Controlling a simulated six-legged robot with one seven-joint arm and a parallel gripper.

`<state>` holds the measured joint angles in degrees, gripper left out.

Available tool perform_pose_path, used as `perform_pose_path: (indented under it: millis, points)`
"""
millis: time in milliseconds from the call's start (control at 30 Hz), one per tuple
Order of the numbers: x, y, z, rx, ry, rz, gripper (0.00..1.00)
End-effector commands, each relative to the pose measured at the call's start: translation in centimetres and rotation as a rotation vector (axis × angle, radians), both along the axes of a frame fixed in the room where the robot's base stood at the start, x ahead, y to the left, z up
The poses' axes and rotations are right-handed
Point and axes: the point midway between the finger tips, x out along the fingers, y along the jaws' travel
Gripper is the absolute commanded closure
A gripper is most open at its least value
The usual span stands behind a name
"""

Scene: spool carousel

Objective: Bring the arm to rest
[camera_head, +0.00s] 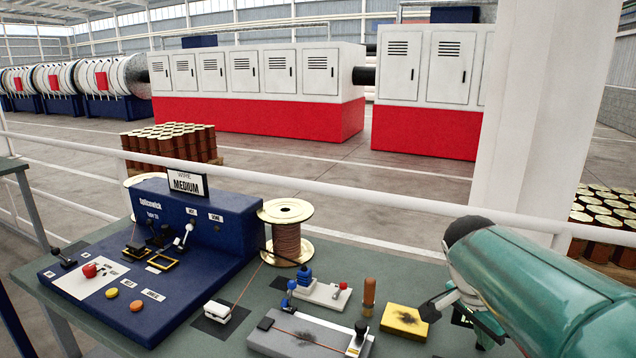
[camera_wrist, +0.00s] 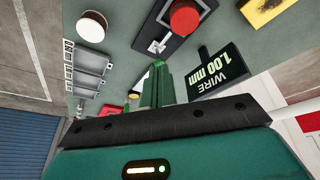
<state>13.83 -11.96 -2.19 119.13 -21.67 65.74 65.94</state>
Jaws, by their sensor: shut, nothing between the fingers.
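My gripper (camera_wrist: 157,85) shows in the wrist view as green fingers pressed together, with nothing between them. It is above the grey-green bench top (camera_wrist: 130,45), and its exact height cannot be told. A black sign reading "WIRE 1.00 mm" (camera_wrist: 216,75) is just right of the fingers. A red round knob (camera_wrist: 184,18) on a dark plate is beyond them. In the head view my teal arm fills the lower right and hides that part of the bench; the fingers cannot be made out clearly there.
The blue splicing machine (camera_head: 190,225) stands at the bench's left. A copper wire spool (camera_head: 286,235), a grey fixture (camera_head: 310,338), a wooden-handled tool (camera_head: 369,295) and a yellow pad (camera_head: 404,321) are near my arm. A white rail (camera_head: 370,193) runs behind the bench. Grey bins (camera_wrist: 90,72) are left of the fingers.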

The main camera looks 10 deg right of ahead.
Motion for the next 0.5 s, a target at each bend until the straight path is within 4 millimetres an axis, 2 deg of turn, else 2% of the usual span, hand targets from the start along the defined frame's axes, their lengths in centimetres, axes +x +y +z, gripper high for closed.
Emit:
perform_pose_path:
  millis: [33,100,300,400,500]
  points:
    - [-0.8,2.2,0.2,0.019,-0.012,0.127,1.0]
    - [-1.7,4.8,0.2,0.039,-0.022,0.308,1.0]
    - [-4.9,11.8,-0.4,0.041,-0.076,0.822,1.0]
    - [-6.4,14.5,-0.9,0.016,-0.105,1.045,1.0]
    - [-7.5,16.3,-1.3,-0.015,-0.13,1.202,1.0]
